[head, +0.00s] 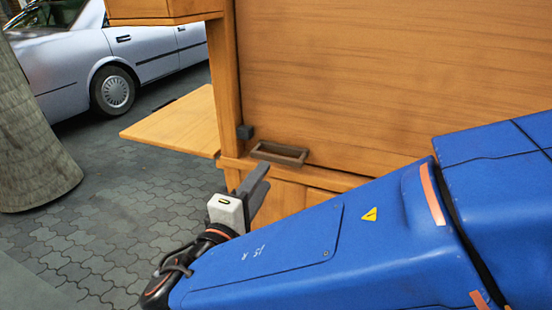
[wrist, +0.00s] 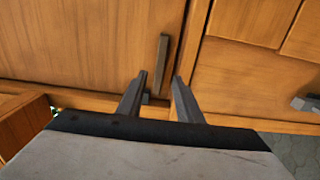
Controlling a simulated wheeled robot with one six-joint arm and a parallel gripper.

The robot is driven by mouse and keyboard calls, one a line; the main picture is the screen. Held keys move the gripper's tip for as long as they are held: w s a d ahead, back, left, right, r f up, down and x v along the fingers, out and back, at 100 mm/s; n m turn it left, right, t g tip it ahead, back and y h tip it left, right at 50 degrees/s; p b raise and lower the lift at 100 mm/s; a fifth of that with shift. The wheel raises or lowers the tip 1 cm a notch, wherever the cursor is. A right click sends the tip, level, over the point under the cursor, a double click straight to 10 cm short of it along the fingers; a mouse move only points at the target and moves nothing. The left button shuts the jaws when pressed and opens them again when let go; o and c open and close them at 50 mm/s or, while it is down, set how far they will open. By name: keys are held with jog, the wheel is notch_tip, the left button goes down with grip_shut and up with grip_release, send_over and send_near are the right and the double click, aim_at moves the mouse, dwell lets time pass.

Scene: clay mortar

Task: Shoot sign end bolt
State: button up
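My gripper (head: 260,177) is open in front of the wooden cabinet (head: 390,75). In the wrist view its two grey fingers (wrist: 160,80) stand apart with nothing held between them. A dark rectangular frame-like handle (head: 280,153) sits on the cabinet's lower ledge, just beyond the fingertips; in the wrist view it looks like an upright bar (wrist: 162,62). A grey metal fitting (wrist: 306,103) shows at the right edge of the wrist view. I cannot tell which piece is the bolt; no sign is visible.
A wooden flap (head: 180,124) juts out left of the cabinet. A silver car (head: 130,45) stands behind, and a thick trunk-like column (head: 30,140) is at the left. The paved ground (head: 110,225) between them is clear.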

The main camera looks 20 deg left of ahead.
aim_at(275, 161)
jog(key=w, duration=0.9)
jog(key=shift+w+d, duration=0.1)
jog(key=shift+d, duration=0.3)
grip_shut()
